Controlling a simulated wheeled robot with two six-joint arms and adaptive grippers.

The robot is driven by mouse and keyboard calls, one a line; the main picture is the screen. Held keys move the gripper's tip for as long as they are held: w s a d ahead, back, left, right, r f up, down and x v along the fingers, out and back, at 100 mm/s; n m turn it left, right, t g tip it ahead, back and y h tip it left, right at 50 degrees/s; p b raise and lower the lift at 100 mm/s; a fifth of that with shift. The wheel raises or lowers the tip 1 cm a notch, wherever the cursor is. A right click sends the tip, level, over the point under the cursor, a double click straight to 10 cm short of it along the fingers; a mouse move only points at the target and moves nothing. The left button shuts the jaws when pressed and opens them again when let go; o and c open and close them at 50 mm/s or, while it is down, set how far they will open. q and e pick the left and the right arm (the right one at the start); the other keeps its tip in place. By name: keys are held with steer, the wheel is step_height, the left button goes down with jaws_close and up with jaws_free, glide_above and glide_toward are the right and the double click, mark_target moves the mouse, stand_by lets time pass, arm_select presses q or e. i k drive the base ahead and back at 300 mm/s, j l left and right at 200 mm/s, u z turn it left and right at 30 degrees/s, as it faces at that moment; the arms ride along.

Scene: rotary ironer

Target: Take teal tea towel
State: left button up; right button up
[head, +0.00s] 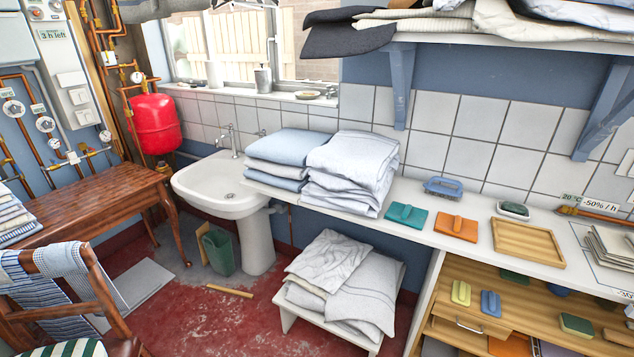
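A flat teal piece (405,215), which looks like the folded teal tea towel, lies on the white counter (420,234) near its front edge. A raised ridge stands up along its middle. It is just right of a tall stack of folded white-blue linen (350,172) and left of a similar orange piece (456,228). Nothing covers it. Neither of my grippers is in the head view.
A blue brush-like item (443,187) lies behind, and a wooden tray (527,245) is farther right. A shelf with linen (480,36) and its blue brackets hang above. A low stool with linen (288,312) stands below, left of an open wooden shelf unit (480,275).

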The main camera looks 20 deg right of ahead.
mark_target(415, 217)
steer(key=i+j+u, duration=0.15)
steer(key=i+u, duration=0.15)
steer(key=i, duration=0.55)
steer(key=i+l+u, duration=0.1)
steer(key=i+u, duration=0.2)
steer(key=i, duration=0.6)
steer(key=z, duration=3.15)
